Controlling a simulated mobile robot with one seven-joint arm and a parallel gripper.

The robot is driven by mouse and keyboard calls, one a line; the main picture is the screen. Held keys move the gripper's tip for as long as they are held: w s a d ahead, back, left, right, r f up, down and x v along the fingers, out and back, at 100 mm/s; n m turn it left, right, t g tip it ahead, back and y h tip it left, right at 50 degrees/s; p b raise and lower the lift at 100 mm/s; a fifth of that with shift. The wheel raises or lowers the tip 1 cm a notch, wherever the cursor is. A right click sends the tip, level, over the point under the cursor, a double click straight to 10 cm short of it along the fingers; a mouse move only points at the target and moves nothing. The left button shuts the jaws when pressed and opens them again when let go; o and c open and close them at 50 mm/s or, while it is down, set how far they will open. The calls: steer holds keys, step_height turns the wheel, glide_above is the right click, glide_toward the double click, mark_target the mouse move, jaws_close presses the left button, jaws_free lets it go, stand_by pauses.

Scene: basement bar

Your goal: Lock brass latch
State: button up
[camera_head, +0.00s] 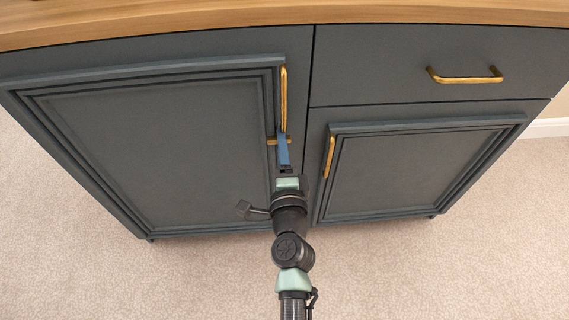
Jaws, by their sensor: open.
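A small brass piece, apparently the latch (270,142), shows at the right edge of the large left cabinet door (150,145), just below a vertical brass handle (284,95). My gripper (284,137) has blue fingers and reaches up in front of this edge. Its fingertips overlap the latch and the handle's lower end in the picture. The fingers are open, but the gap between them does not show from this view. I cannot tell whether they touch the brass. Part of the latch is hidden behind the fingers, so its position is unclear.
A drawer (380,55) with a horizontal brass handle (464,77) is at upper right. A smaller right door (410,175) with a brass handle (330,157) is below it. The wooden countertop (200,17) overhangs above. The carpet (420,270) in front is clear.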

steer(key=s+b, duration=0.1)
steer(key=s, duration=1.1)
steer(key=shift+s, duration=0.2)
steer(key=w+a+r+n+t+y, duration=0.15)
steer(key=r+n, duration=0.35)
steer(key=r, duration=0.6)
steer(key=w+a+r+n+t+y, duration=0.15)
steer(key=r+n, duration=0.25)
steer(key=r, duration=0.7)
steer(key=w+a+r+n+t+y, duration=0.1)
steer(key=a+r+n+t+y, duration=0.3)
steer(key=r, duration=0.6)
steer(key=s+d+r+n+t+h, duration=0.1)
steer(key=s+r+n+h, duration=0.15)
steer(key=r, duration=0.45)
steer(key=s+d+r+n+t+h, duration=0.1)
steer(key=s+r+h, duration=0.1)
steer(key=s+r, duration=0.35)
steer(key=s+d+r+n+h, duration=0.2)
steer(key=r+h, duration=0.1)
steer(key=r, duration=0.5)
step_height(320, 180, up, 38)
steer(key=p, duration=3.8)
steer(key=shift+w+a+f+p, duration=0.15)
steer(key=shift+w+a+p, duration=0.15)
steer(key=shift+w, duration=0.15)
steer(key=shift+y, duration=0.25)
